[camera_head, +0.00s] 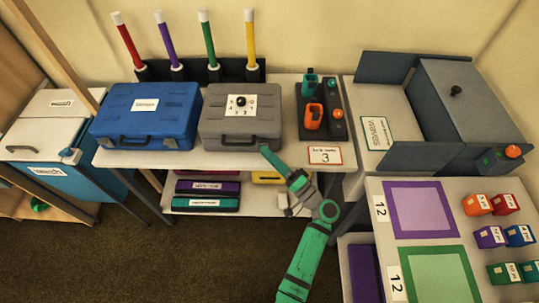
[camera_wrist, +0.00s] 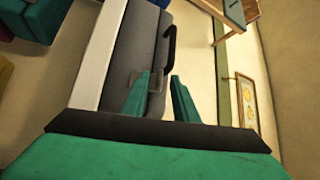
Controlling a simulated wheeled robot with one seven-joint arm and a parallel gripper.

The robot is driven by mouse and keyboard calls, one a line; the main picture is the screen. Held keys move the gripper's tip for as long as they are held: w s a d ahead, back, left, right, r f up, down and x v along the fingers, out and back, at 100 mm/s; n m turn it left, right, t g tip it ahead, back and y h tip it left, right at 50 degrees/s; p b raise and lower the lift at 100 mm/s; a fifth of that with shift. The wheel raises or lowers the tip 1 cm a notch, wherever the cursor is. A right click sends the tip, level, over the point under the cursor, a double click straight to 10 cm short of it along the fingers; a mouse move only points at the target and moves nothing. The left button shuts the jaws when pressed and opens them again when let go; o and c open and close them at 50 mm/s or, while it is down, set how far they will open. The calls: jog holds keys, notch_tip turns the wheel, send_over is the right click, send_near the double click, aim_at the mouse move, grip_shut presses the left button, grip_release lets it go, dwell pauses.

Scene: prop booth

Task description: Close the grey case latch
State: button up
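The grey case (camera_head: 215,120) stands lid down on the table, with a dial and a white label on top. Its dark handle (camera_head: 238,147) is on the front; the handle also shows in the wrist view (camera_wrist: 171,42). A small darker grey piece, seemingly the latch (camera_wrist: 152,82), sits on the case front just beyond my fingers; I cannot tell whether it is up or down. My gripper (camera_head: 266,152) is at the right front of the case. In the wrist view its two green fingers (camera_wrist: 160,95) are apart with nothing between them. Contact with the latch cannot be told.
A blue case (camera_head: 145,110) stands left of the grey one. A dark holder with orange and green tools (camera_head: 312,110) and a card marked 3 (camera_head: 325,156) are to the right. Colored tubes (camera_head: 209,40) stand behind. A shelf below holds flat boxes (camera_head: 208,187).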

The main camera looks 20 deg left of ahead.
grip_shut()
jog(key=shift+w+a+r+m+h, duration=0.1)
jog(key=shift+w+r+m+h, duration=0.2)
jog(key=shift+m+h, duration=0.3)
jog(key=shift+w+a+r+m+h, duration=0.15)
jog(key=shift+r+m+h, duration=0.2)
jog(key=shift+m+h, duration=0.25)
jog(key=shift+w+r+m+g+h, duration=0.25)
jog(key=shift+m+g+h, duration=0.2)
jog(key=shift+m, duration=0.25)
grip_release()
